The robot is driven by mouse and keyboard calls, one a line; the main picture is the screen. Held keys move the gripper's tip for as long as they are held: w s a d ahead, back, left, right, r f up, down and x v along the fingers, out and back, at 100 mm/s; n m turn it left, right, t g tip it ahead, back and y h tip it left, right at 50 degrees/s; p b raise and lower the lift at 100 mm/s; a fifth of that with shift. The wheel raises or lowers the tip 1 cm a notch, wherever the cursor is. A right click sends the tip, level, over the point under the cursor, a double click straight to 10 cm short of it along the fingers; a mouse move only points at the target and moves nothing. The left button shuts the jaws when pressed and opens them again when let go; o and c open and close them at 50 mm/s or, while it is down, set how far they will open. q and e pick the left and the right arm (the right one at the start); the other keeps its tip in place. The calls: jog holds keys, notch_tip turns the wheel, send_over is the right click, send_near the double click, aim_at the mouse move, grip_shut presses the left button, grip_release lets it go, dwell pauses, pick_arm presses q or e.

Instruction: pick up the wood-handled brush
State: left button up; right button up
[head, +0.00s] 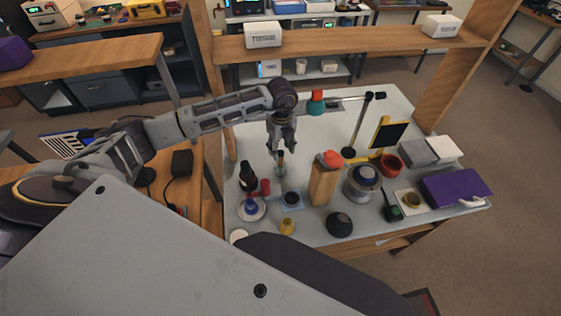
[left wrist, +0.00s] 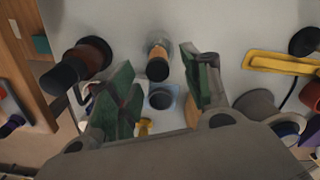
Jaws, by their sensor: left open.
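The wood-handled brush appears to be the small upright piece with a brown handle (head: 281,164) on the white table, right under my left gripper. In the left wrist view its brown handle (left wrist: 157,69) shows between and beyond the fingertips, with a paler part behind it. My left gripper (head: 282,147) points down above it. In the left wrist view its two green-padded fingers (left wrist: 157,60) are apart with nothing held between them. I cannot tell whether the fingertips reach down beside the handle. My right gripper is not seen.
A dark bottle (head: 247,177) stands left of the brush. A black cup (head: 291,198) and a wooden block (head: 322,186) with a red top stand nearer. A lens-like part (head: 362,182) and a purple box (head: 455,188) are right. The back left tabletop is fairly clear.

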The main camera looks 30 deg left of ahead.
aim_at(281, 159)
pick_arm(q)
jog(key=shift+f, duration=0.5)
jog(key=shift+f, duration=0.15)
jog(key=shift+s+f+p, duration=0.1)
jog(key=shift+f+p, duration=0.65)
jog(key=shift+f, duration=1.7)
jog(key=c, duration=1)
